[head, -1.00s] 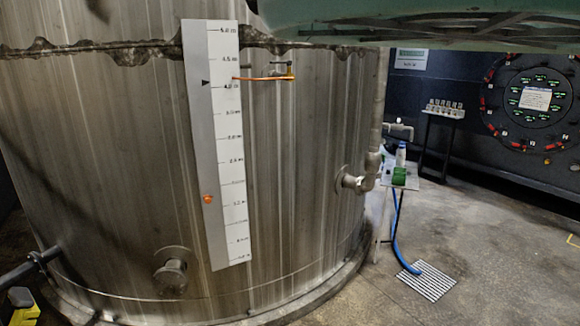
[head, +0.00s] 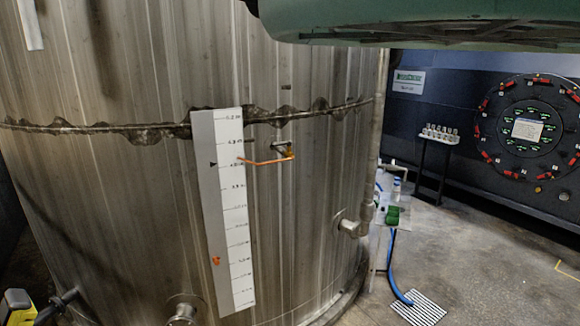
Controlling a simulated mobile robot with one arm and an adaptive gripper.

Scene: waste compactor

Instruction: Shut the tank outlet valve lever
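A large metal tank (head: 120,210) fills the left and middle of the head view. A pipe fitting (head: 350,228) sticks out low on its right side, joined to a vertical pipe (head: 371,165). A flanged stub (head: 183,312) is low on its front, cut by the bottom edge. A dark pipe (head: 62,300) with a yellow and dark part (head: 17,301) shows at the lower left. I cannot make out for certain which part is the outlet valve lever, or its position. My gripper is not in view.
A level scale (head: 232,220) and a thin orange rod (head: 268,160) are on the tank's front. A small table (head: 411,215) stands right of it, with a blue hose (head: 392,270) running to a floor grate (head: 419,308). Open floor (head: 490,260) lies at the right.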

